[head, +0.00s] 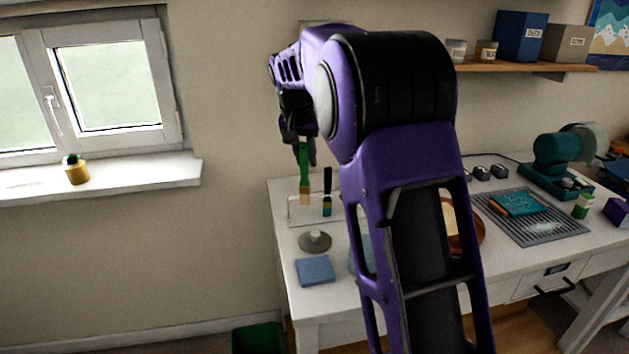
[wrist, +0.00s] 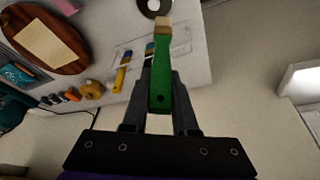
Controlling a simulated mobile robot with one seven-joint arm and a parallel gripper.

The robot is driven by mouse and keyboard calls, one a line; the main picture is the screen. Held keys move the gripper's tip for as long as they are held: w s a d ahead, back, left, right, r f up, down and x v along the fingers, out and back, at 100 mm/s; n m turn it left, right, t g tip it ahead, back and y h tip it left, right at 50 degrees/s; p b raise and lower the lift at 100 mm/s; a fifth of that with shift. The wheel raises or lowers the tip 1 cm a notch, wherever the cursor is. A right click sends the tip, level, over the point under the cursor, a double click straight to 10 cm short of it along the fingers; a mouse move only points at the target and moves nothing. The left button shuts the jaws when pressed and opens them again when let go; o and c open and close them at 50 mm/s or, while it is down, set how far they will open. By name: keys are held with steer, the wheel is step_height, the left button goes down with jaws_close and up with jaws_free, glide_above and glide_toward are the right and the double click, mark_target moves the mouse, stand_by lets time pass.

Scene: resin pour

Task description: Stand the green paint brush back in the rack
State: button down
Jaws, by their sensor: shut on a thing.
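My gripper (head: 305,150) is shut on the green paint brush (head: 304,182), holding it by its green handle with the pale bristles pointing down. In the wrist view the green brush (wrist: 161,85) sits between the fingers (wrist: 160,95), its bristle end away from the gripper. The pale rack (head: 297,212) stands at the table's back left, with a dark-handled brush (head: 327,192) upright at it. The held brush appears above or in front of the rack; I cannot tell whether it touches. The rack's faint outline shows in the wrist view (wrist: 126,46).
A round brown board (head: 466,228) is partly hidden by my arm. A grey ribbed mat (head: 545,228) lies to the right. The window sill (head: 130,183) is at left.

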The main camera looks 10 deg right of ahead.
steer(key=w+r+n+t+y, duration=0.15)
steer(key=w+r+n, duration=0.3)
steer(key=w, duration=0.55)
steer(key=shift+n+y, duration=0.25)
steer(key=shift+n, duration=0.2)
steer(key=shift+w+f+b, duration=0.1)
steer(key=shift+f+b, duration=3.5)
steer(key=shift+f, duration=4.35)
steer(key=shift+c, duration=0.6)
jaws_free()
steer(key=shift+r, duration=0.15)
step_height(320, 180, up, 8)
steer(key=p, duration=0.7)
steer(key=shift+p, duration=0.4)
